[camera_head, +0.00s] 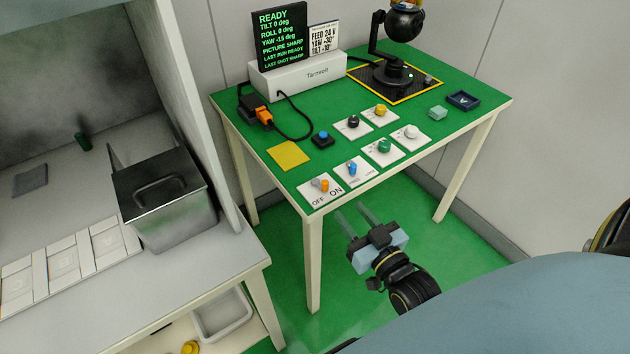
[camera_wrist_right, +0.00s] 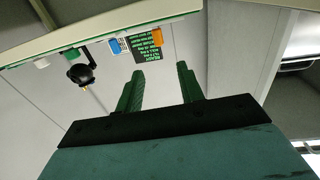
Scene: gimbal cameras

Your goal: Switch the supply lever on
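The supply lever (camera_head: 323,186) is a small orange lever on a white plate marked OFF on the left and ON on the right. It sits at the near left corner of the green table (camera_head: 268,133). I cannot tell clearly which way it leans. My right gripper (camera_head: 354,214) is open and empty, in front of the table's near edge, right of the lever and apart from it. Its two spread fingers also show in the right wrist view (camera_wrist_right: 160,84), where an orange part (camera_wrist_right: 157,36) and a blue part (camera_wrist_right: 118,45) show at the table edge. My left gripper is not in view.
A blue lever (camera_head: 352,169), a green knob (camera_head: 384,146) and a white knob (camera_head: 411,131) stand right of the lever. A screen (camera_head: 279,35) reads READY, yaw -15. A gimbal camera (camera_head: 404,24) stands behind. A grey bench (camera_head: 195,262) with a metal bin (camera_head: 170,226) is left.

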